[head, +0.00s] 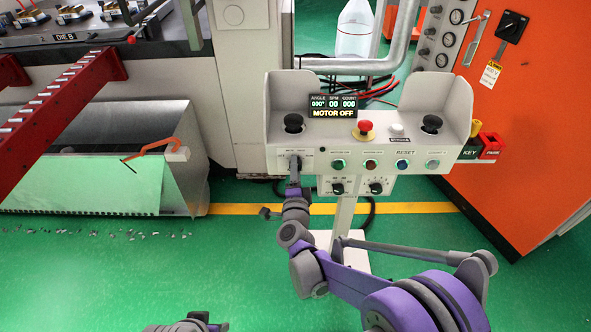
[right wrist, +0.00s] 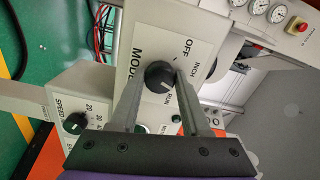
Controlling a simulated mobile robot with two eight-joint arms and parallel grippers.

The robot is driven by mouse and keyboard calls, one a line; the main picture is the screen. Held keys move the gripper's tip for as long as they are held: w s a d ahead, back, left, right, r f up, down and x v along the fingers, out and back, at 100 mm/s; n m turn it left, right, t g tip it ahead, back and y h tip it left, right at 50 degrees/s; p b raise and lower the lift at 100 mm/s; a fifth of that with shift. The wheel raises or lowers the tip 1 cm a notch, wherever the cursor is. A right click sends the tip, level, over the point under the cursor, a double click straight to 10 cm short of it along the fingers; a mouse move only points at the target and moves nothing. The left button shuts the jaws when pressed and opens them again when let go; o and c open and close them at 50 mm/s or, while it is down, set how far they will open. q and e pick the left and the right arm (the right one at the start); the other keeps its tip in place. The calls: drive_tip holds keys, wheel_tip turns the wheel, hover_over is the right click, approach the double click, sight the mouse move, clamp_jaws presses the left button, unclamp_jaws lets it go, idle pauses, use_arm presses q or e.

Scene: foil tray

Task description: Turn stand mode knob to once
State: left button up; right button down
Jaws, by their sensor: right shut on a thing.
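The stand mode knob (right wrist: 159,77) is a round black knob on the light grey control stand (head: 334,112). In the right wrist view, OFF, INCH and RUN are legible around it; I see no ONCE label, and a finger covers part of the dial. My right gripper (right wrist: 160,80) is shut on the knob, one finger on each side. In the head view, my right gripper (head: 294,172) reaches the panel's lower left corner and hides the knob. A grey part of my left arm shows at the bottom edge; its fingers do not show.
A display (head: 333,107) reads MOTOR OFF. A red emergency button (head: 365,127), two black palm buttons (head: 293,122) and a row of small buttons are on the panel. Two lower knobs (head: 337,188) sit close below.

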drive_tip(key=shift+c, duration=1.8)
unclamp_jaws()
drive_tip(key=shift+s, duration=0.15)
drive_tip(key=s, duration=1)
drive_tip(key=shift+s+p, duration=0.3)
drive_tip(key=shift+p, duration=0.1)
